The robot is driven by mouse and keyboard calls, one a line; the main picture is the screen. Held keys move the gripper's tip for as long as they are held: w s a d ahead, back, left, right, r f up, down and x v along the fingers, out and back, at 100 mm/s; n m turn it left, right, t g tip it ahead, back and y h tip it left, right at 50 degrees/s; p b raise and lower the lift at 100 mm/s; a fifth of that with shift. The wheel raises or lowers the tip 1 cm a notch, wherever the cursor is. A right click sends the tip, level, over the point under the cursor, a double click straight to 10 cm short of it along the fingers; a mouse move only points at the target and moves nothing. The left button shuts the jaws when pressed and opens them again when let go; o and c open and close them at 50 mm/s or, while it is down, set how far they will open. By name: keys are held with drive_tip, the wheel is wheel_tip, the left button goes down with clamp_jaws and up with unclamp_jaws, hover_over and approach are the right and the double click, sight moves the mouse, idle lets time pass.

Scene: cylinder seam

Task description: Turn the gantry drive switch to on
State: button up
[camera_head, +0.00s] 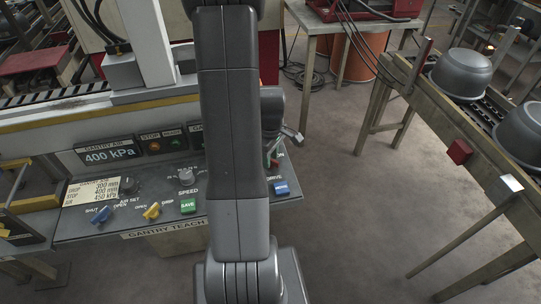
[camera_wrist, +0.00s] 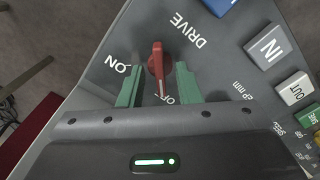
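The gantry drive switch (camera_wrist: 157,62) is a red lever knob on the grey panel in the wrist view. DRIVE is printed above it, ON to its left, and a partly covered OFF label below. Its pale-lined end points down toward OFF. My gripper (camera_wrist: 160,70) is open, with one green finger on each side of the knob. Narrow gaps show between the knob and both fingers. In the head view, the red of the switch (camera_head: 274,163) shows just below my gripper, beside my arm, which hides much of the panel there.
A wooden conveyor (camera_head: 470,180) with grey pots stands right. The floor between is clear.

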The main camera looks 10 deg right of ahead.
clamp_jaws()
drive_tip(key=m+b, duration=0.1)
drive_tip(key=m, duration=0.2)
drive_tip(key=shift+b, duration=0.35)
drive_tip(key=m+b, duration=0.1)
drive_tip(key=m, duration=0.2)
drive_tip(key=shift+m, duration=0.3)
drive_tip(key=m+b, duration=0.2)
drive_tip(key=m, duration=0.3)
drive_tip(key=shift+m, duration=0.3)
drive_tip(key=m+b, duration=0.1)
drive_tip(key=m, duration=0.4)
drive_tip(key=shift+m, duration=0.4)
